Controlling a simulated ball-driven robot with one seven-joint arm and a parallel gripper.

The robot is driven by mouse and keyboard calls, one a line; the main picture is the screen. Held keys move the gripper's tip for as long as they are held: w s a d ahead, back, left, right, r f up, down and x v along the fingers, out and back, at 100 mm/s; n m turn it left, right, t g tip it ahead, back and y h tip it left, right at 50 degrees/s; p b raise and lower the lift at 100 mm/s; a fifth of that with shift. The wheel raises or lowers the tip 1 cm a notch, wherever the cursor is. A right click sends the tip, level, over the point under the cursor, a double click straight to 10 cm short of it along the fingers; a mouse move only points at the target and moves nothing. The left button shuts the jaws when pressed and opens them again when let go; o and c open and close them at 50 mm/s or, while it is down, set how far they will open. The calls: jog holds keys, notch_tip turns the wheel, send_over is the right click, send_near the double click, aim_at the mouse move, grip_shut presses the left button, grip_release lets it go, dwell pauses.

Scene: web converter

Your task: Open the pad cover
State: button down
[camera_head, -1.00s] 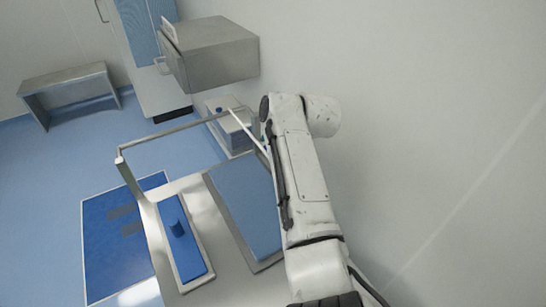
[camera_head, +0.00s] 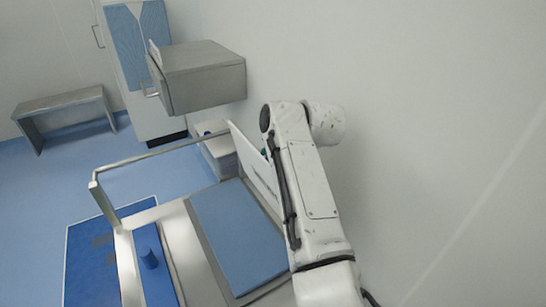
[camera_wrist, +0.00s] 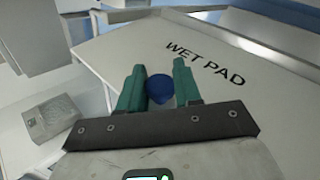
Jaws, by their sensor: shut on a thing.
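The pad cover (camera_wrist: 205,75) is a white panel marked "WET PAD", and it fills the middle of the wrist view. My gripper (camera_wrist: 159,70) has green fingers on both sides of the cover's blue knob (camera_wrist: 160,90), shut on it. In the head view, the cover (camera_head: 252,168) stands raised at the right edge of a steel tray, against my arm. The blue pad (camera_head: 238,232) in the tray lies uncovered. My fingers are mostly hidden behind my arm there.
A steel stand with a tubular rail (camera_head: 160,154) carries the tray and a blue-handled piece (camera_head: 148,258). A steel wall box (camera_head: 203,78) hangs behind, above a small white box (camera_head: 217,150). The wall is close on the right. Floor at left is open.

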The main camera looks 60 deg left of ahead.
jog(key=c, duration=0.9)
grip_release()
jog(key=shift+f, duration=0.1)
jog(key=shift+o, duration=0.2)
jog(key=v, duration=1)
jog(key=shift+d+r+b, duration=0.25)
jog(key=shift+r+b, duration=0.05)
jog(key=shift+b, duration=0.05)
jog(key=shift+c, duration=0.3)
